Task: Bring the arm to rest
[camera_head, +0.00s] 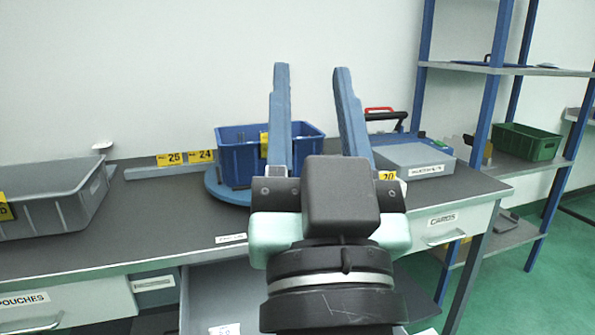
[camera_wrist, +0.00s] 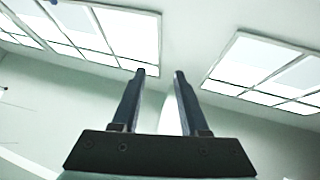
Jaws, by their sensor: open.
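My gripper (camera_head: 312,75) rises in the middle of the head view, its two blue fingers apart and pointing up, with nothing between them. In the wrist view my gripper (camera_wrist: 160,74) is also open and empty, against the ceiling and its bright light panels (camera_wrist: 128,38). The wrist and gripper stand in front of the workbench in the picture and hide part of its top.
The dark-topped workbench (camera_head: 160,215) holds a grey tray (camera_head: 55,205) at left, a blue crate (camera_head: 238,158) on a round blue base (camera_head: 222,190), and a grey box (camera_head: 412,160). A blue-post shelf (camera_head: 495,70) with a green bin (camera_head: 525,142) stands right.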

